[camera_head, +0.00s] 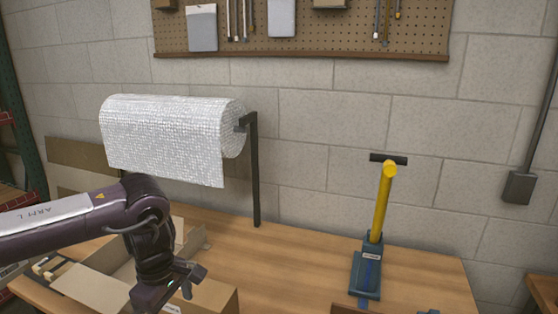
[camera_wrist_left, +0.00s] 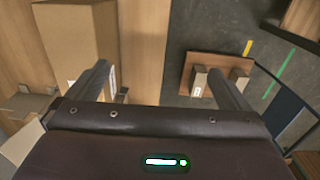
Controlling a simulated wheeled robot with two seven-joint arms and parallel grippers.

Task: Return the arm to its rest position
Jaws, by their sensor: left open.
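My left arm comes in from the left in the head view, over the left part of the wooden table (camera_head: 290,270). Its gripper (camera_head: 182,287) hangs low by an open cardboard box (camera_head: 215,297). In the left wrist view the two fingers of the gripper (camera_wrist_left: 162,85) stand wide apart with nothing between them. Below them are the wooden tabletop, its edge and the dark floor. My right gripper is not in view.
A roll of bubble wrap (camera_head: 170,135) hangs on a black stand (camera_head: 255,180) at the back. A yellow post with a black handle (camera_head: 382,200) rises from a blue base (camera_head: 366,270) at the right. The table between them is mostly clear.

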